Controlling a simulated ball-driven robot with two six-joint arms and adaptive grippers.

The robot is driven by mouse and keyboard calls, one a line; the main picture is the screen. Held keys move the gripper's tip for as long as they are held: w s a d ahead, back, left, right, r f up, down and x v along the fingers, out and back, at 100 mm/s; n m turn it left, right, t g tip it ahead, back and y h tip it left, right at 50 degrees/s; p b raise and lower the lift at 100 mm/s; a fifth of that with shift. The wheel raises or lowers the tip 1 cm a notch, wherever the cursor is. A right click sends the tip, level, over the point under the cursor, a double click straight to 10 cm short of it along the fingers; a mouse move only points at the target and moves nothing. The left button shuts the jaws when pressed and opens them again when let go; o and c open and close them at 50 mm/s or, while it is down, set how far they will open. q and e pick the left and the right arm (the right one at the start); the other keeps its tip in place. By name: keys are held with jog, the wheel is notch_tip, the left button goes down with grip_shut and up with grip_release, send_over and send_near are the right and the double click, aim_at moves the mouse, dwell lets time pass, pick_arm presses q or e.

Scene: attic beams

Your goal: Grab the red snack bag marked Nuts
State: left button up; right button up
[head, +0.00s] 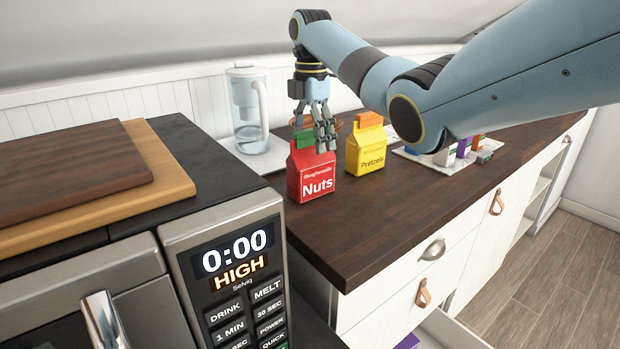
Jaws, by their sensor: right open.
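The red snack bag marked Nuts (312,176) stands upright on the dark wooden counter, near its left end. It has a green top, partly hidden behind my fingers. My right gripper (322,140) hangs fingers-down at the top of the bag, in front of its upper part. The gripper is open, and I cannot tell whether its fingers touch the bag. My left gripper is not in view.
A yellow Pretzels bag (366,150) stands just right of the red bag. A clear pitcher (247,108) is behind on a tray. A microwave (222,262) with cutting boards (80,180) on top fills the left. Several small items sit at the back right. The counter's front is clear.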

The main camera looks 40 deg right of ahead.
aim_at(311, 148)
jog(key=shift+w+f, duration=0.1)
jog(key=shift+f, duration=0.3)
jog(key=f, duration=0.5)
jog(key=shift+s+a+p, duration=0.1)
jog(key=shift+s+p, duration=0.15)
jog(key=shift+p, duration=0.15)
jog(key=shift+c, duration=0.8)
jog(key=c, duration=0.4)
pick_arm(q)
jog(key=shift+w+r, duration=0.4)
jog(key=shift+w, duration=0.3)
pick_arm(e)
jog(key=shift+r, duration=0.1)
grip_shut()
